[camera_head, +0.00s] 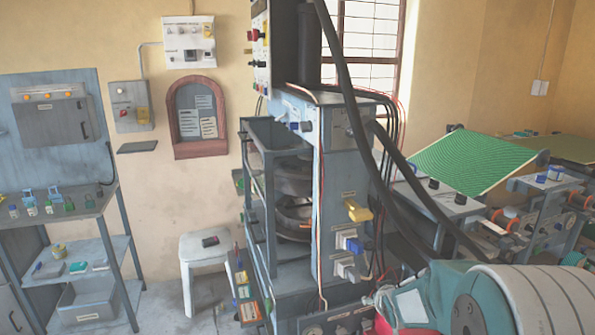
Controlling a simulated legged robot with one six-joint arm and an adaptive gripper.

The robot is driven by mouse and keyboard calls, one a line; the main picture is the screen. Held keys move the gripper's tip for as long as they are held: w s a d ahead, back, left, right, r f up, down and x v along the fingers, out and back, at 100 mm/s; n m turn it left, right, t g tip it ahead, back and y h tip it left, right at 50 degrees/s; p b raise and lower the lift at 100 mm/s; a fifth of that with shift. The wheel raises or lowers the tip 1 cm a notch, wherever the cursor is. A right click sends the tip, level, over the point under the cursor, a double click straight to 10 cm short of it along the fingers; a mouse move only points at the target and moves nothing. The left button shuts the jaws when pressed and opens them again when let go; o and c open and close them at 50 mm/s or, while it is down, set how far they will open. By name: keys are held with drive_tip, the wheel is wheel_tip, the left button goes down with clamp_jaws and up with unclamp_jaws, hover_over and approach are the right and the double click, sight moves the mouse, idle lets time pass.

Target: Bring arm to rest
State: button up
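My gripper is not in view in the head camera, so its opening and anything it might hold cannot be seen. I cannot pick out my arm for certain. A teal casing with a pale ribbed round part (540,300) fills the bottom right corner, very close to the camera. I cannot tell whether it is a machine. The plate press (335,160), a tall grey machine with cables and a yellow handle (357,211), stands at the middle.
A workbench with shelves (62,222) stands at the left. A white stool (203,250) with a small dark object stands by the wall. Thick black hoses (352,100) cross before the press. A green sheet (475,160) lies tilted at the right. Some floor shows near the stool.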

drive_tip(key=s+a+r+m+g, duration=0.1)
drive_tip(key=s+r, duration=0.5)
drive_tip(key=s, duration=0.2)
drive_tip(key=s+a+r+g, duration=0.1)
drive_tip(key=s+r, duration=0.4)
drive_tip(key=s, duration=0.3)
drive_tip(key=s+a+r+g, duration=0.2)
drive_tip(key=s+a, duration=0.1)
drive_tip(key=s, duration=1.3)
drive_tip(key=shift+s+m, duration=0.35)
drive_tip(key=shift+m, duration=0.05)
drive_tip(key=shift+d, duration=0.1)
